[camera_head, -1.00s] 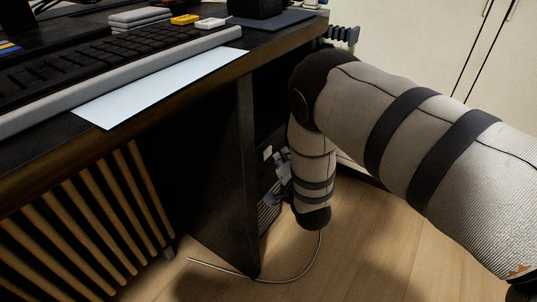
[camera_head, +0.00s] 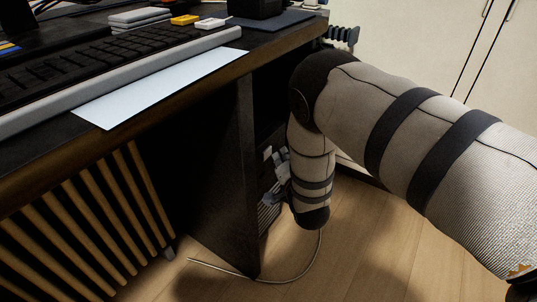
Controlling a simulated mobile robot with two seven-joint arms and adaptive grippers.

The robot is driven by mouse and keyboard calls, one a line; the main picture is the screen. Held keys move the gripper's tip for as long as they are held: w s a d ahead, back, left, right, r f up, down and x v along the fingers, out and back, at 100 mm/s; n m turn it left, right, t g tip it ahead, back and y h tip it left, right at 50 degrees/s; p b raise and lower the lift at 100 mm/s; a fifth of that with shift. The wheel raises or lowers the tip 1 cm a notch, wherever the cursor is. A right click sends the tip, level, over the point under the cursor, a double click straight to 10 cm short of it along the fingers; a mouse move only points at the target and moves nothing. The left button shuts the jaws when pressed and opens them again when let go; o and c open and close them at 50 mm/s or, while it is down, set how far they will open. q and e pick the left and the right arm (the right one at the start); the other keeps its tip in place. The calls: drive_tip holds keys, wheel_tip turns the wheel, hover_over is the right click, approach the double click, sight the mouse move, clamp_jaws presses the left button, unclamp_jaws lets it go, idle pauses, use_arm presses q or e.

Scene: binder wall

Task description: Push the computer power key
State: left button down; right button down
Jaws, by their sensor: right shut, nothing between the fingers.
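The computer (camera_head: 266,217) stands in the dark compartment under the right end of the desk. Only a narrow strip of its front shows, with a vented lower part. My right arm hides most of it, and I cannot make out the power key. My right gripper (camera_head: 272,186) is at the computer's front, partly hidden behind my forearm. It is shut and empty. I cannot tell whether its fingertips touch the computer. My left gripper is not in view.
The desk (camera_head: 190,82) carries a black keyboard (camera_head: 85,75) and a white sheet (camera_head: 160,88) at its front edge. A slatted wooden panel (camera_head: 90,220) is below it. A thin cable (camera_head: 300,272) lies on the wooden floor. A pale cabinet (camera_head: 420,45) stands behind my right arm.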

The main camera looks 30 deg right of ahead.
drive_tip(key=shift+w+a, duration=0.1)
drive_tip(key=shift+w, duration=0.15)
